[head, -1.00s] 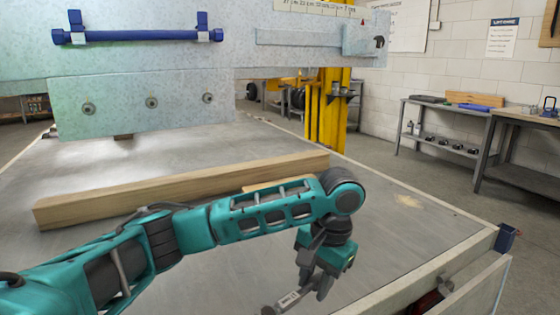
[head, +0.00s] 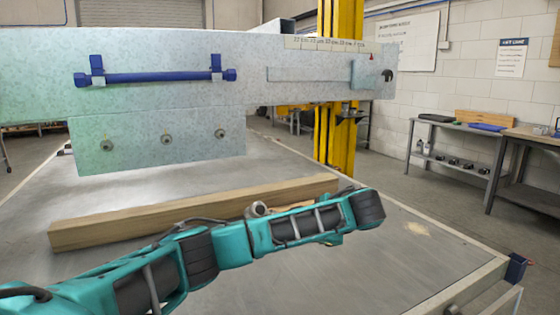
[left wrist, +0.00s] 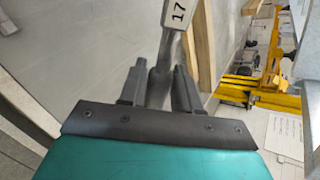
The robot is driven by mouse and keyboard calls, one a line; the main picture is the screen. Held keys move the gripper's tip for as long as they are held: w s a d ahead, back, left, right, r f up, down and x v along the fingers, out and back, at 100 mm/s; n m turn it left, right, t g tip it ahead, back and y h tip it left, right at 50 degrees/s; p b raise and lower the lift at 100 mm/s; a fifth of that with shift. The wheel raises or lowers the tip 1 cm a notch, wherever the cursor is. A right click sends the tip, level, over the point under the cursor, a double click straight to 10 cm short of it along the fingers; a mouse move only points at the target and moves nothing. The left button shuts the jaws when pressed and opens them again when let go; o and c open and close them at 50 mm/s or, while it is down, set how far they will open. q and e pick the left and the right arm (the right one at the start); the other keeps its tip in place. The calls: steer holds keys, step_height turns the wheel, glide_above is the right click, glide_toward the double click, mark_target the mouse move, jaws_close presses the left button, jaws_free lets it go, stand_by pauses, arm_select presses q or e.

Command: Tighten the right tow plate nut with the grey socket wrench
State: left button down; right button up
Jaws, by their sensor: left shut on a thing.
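The tow plate (head: 90,155) hangs below the galvanised beam and carries three nuts in a row. The right nut (head: 219,133) is bare and clear of any tool. My left gripper (left wrist: 160,76) is shut on the grey socket wrench (left wrist: 172,40), which is marked 17 and extends away from the fingers. In the head view my own arm hides the fingers and most of the wrench. My right gripper is out of view.
A long wooden beam (head: 130,222) lies across the grey table between my arm and the plate. A blue bar (head: 155,77) is fixed on the beam above the plate. A yellow post (head: 340,90) stands behind. Bare tabletop lies at the right.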

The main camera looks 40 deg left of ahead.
arm_select(q)
steer(key=w+a+r+m+t+y+p, duration=0.2)
steer(key=a+r+t+y+p, duration=0.1)
steer(key=a+r, duration=0.6)
step_height(320, 180, up, 3)
steer(key=shift+a+r+t+y+p, duration=0.2)
steer(key=shift+a+t+y+p, duration=0.3)
steer(key=shift+t, duration=0.7)
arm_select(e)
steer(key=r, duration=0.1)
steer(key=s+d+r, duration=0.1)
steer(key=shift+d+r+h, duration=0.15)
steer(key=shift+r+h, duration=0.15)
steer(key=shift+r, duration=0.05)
arm_select(q)
steer(key=shift+d, duration=0.2)
